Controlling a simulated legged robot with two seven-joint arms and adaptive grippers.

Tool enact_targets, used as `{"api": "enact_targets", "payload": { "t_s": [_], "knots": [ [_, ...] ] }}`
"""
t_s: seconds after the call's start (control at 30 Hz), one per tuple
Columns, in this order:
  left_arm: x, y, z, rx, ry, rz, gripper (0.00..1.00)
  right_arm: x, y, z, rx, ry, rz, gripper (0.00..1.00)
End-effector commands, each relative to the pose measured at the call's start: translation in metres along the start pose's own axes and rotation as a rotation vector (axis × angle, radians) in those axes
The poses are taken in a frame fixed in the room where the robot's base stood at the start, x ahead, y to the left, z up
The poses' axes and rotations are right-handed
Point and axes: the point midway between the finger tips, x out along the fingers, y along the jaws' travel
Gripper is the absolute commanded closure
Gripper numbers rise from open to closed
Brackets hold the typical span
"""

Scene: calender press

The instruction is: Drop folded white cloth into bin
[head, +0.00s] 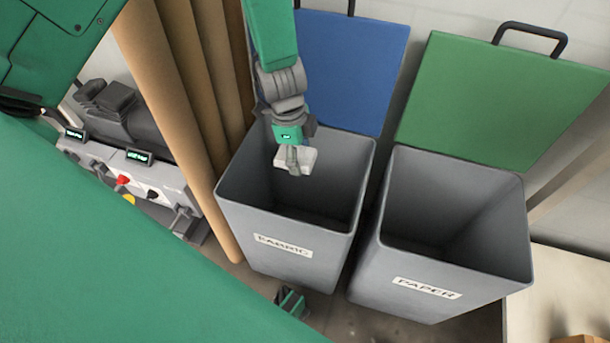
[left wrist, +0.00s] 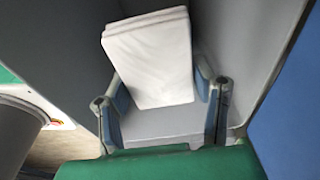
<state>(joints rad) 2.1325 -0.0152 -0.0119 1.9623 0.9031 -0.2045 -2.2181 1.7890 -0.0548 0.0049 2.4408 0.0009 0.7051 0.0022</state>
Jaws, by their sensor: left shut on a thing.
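The folded white cloth (head: 306,157) is in my left gripper (head: 292,158), over the open mouth of the grey bin labelled FABRIC (head: 284,248). The gripper points down into the bin's opening. In the left wrist view the cloth (left wrist: 150,55) is a flat, layered bundle between the two fingers of my left gripper (left wrist: 160,88), which are shut on it. Grey bin walls (left wrist: 245,40) surround it there.
A second open grey bin labelled PAPER (head: 428,288) stands to the right. A blue lid (head: 350,65) and a green lid (head: 495,100) stand raised behind the bins. Brown rolls (head: 170,110) stand close on the left, beside a control panel (head: 130,180).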

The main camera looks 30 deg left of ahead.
Motion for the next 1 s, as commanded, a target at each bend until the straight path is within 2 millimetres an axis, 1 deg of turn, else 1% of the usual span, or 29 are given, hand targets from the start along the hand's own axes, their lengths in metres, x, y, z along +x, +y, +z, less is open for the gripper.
{"api": "enact_targets", "payload": {
  "t_s": [0.13,0.17,0.2,0.23,0.53,0.67,0.77,1.0],
  "knots": [
    [-0.001,0.000,0.000,0.000,0.001,0.000,0.75,-0.001,0.000,0.000,0.000,0.000,0.000,0.60],
    [-0.001,0.000,0.000,0.000,0.001,0.000,0.45,-0.001,0.000,0.000,0.000,0.000,0.000,0.60],
    [-0.001,0.000,0.000,0.000,0.001,0.000,0.31,-0.001,0.000,0.000,0.000,0.000,0.000,0.60],
    [0.000,0.000,0.001,0.000,0.001,0.000,0.24,-0.001,0.000,0.000,0.000,0.000,0.000,0.60],
    [-0.001,0.000,0.001,0.000,0.001,0.000,0.24,-0.001,0.000,0.000,0.000,0.001,0.000,0.60],
    [-0.010,-0.001,0.000,0.003,0.002,-0.001,0.24,-0.001,0.000,0.001,0.000,0.003,0.000,0.60],
    [-0.026,-0.002,0.000,0.003,0.002,-0.004,0.24,-0.001,0.000,0.001,0.000,0.003,0.000,0.60],
    [-0.078,-0.002,0.001,0.003,0.003,-0.003,0.24,-0.001,0.000,0.001,0.000,0.003,0.000,0.60]
  ]
}}
